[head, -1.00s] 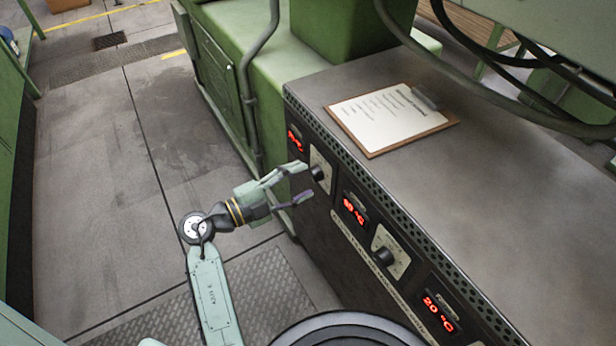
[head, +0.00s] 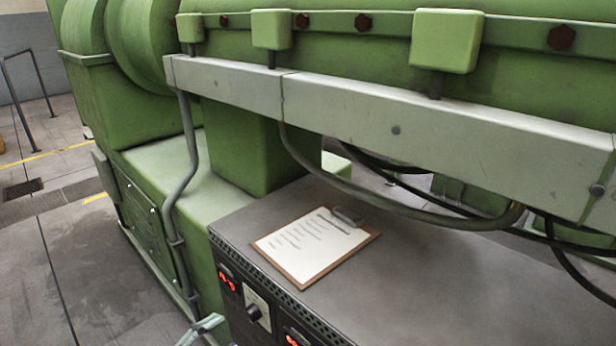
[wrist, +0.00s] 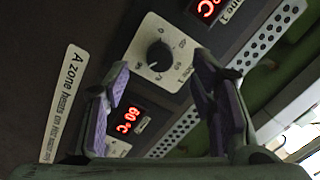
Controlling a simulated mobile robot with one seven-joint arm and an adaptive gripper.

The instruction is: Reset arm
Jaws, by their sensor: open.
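My gripper (wrist: 158,62) is open in the wrist view, with two purple-padded fingers apart and nothing between them. It faces a black control knob (wrist: 159,55) on a pale dial plate, which appears between and beyond the fingertips. I cannot tell the exact gap to it. In the head view only a pale green piece of my gripper (head: 203,328) shows at the bottom edge, left of the knob (head: 253,312). The rest of my arm is out of the head view.
The dark control cabinet (head: 395,275) carries red-lit displays and a clipboard (head: 315,243) on top. A green extruder (head: 330,60) with a grey rail (head: 400,125) stands behind. Black cables (head: 440,190) hang at the right. Open floor (head: 95,265) lies left.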

